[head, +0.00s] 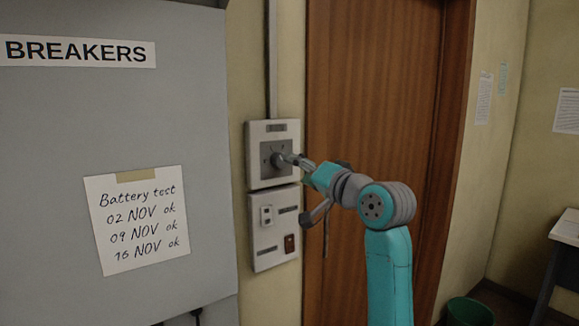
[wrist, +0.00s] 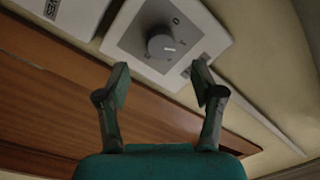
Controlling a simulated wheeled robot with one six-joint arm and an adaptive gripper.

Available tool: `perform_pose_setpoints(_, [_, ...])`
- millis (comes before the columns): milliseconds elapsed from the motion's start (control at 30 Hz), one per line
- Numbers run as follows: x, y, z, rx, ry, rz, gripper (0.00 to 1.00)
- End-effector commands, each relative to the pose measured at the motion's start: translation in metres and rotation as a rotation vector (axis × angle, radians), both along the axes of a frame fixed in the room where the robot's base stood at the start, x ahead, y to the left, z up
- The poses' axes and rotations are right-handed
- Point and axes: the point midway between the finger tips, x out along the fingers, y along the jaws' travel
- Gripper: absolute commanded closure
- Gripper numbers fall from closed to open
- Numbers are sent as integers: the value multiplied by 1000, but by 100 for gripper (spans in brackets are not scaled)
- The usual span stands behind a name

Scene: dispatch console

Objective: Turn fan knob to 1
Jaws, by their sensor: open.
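The fan knob (wrist: 161,46) is a round dark grey dial with a pale pointer line, on a grey square plate (wrist: 134,36) in a white wall panel (wrist: 209,39). A mark like 0 shows near it in the wrist view; the other marks are too small to read. In the head view the panel (head: 256,179) hangs left of the door, and my gripper hides part of the knob. My gripper (wrist: 160,75) is open and empty. Its two fingertips stand apart, pointing at the knob, which lies beyond them near the middle of the gap. Contact is not visible.
A lower white panel (head: 257,235) with a switch and a socket-like part sits below. A grey breaker cabinet (head: 60,250) stands to the left, and a brown wooden door (head: 350,100) to the right. A green bin (head: 470,311) and a table (head: 567,226) are at the far right.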

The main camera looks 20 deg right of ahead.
Motion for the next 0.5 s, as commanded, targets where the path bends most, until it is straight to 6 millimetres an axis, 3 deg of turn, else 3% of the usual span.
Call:
perform_pose_setpoints(200, [-32, -12, -2, 0, -1, -1, 33])
perform_pose_setpoints(500, [-44, -16, -3, 0, 1, -1, 33])
